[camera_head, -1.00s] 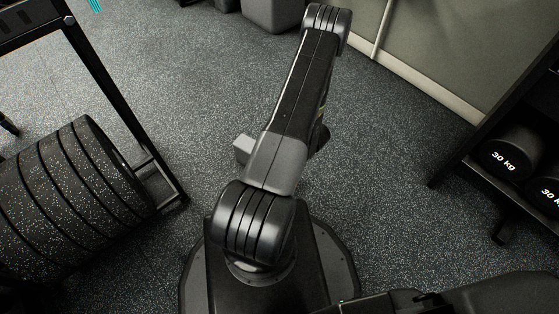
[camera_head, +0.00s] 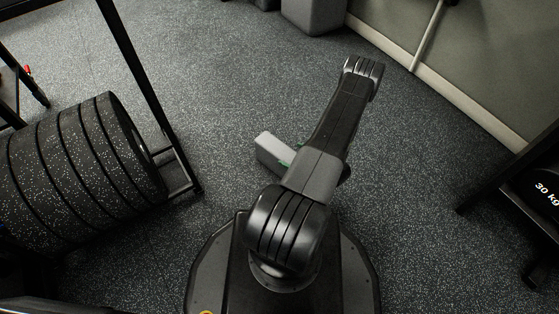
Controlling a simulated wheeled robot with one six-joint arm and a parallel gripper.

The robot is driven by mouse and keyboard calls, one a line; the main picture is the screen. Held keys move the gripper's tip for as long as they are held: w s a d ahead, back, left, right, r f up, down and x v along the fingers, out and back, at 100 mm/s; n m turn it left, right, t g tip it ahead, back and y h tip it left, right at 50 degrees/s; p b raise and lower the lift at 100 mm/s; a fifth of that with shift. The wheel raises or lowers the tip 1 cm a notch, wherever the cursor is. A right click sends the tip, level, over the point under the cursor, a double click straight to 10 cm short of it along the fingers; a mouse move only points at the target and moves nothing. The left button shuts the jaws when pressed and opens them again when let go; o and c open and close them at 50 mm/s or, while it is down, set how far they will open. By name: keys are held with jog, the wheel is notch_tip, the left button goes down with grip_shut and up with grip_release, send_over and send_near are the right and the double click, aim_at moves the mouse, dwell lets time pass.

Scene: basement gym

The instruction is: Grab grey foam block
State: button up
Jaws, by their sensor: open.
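A light grey block (camera_head: 269,150), which looks like the foam block, shows just left of my arm, low near the floor. Its right end is hidden behind my arm link. Small green marks show at its right side; I cannot tell what they belong to. My arm reaches up and to the right from its base, and its far joint bends down out of sight. My gripper is not visible, so its distance from the block cannot be told.
A rack with speckled black weight plates (camera_head: 75,175) stands at the left. A dumbbell rack with a 30 kg dumbbell (camera_head: 537,192) is at the right edge. A larger grey box (camera_head: 314,14) stands at the back by the wall. Speckled floor (camera_head: 225,75) between is clear.

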aim_at(281, 150)
jog(key=b+x, duration=0.2)
jog(key=x, duration=0.3)
jog(key=shift+w+a+f+b, duration=0.1)
jog(key=shift+w+a+b, duration=0.15)
jog(key=shift+b, duration=0.05)
jog(key=shift+w+a+f, duration=0.1)
jog(key=shift+w+a, duration=0.25)
jog(key=shift+c, duration=0.4)
jog(key=c, duration=1.4)
